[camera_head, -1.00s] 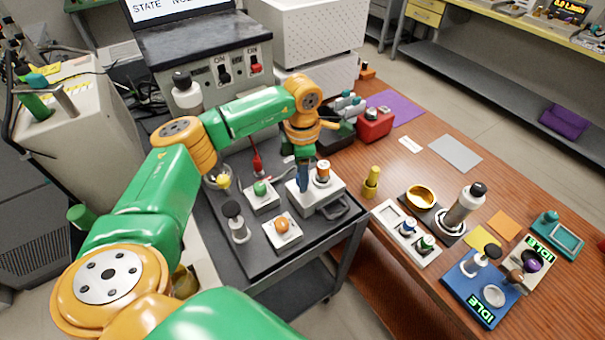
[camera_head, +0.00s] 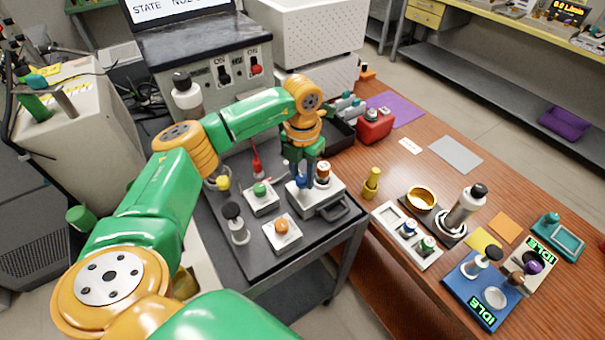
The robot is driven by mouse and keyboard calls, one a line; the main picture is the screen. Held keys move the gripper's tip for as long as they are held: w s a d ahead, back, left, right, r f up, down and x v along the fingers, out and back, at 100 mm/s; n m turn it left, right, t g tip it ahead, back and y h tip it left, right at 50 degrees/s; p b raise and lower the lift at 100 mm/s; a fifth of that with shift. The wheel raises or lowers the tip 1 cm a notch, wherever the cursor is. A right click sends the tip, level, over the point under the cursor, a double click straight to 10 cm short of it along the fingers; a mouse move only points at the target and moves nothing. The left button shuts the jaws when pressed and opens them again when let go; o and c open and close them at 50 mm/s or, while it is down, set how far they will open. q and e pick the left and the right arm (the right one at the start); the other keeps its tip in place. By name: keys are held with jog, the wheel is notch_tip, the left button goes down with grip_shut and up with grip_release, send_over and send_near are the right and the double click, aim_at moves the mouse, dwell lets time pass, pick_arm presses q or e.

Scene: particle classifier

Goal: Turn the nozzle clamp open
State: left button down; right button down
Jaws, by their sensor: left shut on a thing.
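The nozzle clamp appears to be the white block (camera_head: 327,199) with a grey loop handle on the dark cart top. A blue lever (camera_head: 299,181) stands on its left part and an orange-and-white cap sits on its right part. My left gripper (camera_head: 302,176) points down over the block, its fingers shut on the blue lever. The fingers and wrist hide the lever's upper part. My right gripper is out of view.
On the cart (camera_head: 256,262) close by are a green-button box (camera_head: 261,199), an orange-button box (camera_head: 282,233), a black-topped post (camera_head: 236,222) and a red-handled tool (camera_head: 257,164). A wooden table (camera_head: 385,262) with several devices adjoins at right.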

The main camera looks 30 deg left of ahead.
aim_at(302, 177)
pick_arm(q)
jog(key=shift+w+r+n, duration=0.15)
jog(key=shift+n, duration=0.45)
jog(key=c, duration=0.5)
grip_release()
notch_tip(302, 177, up, 6)
jog(key=shift+r+b, duration=0.2)
jog(key=shift+b, duration=0.75)
jog(key=shift+r, duration=0.35)
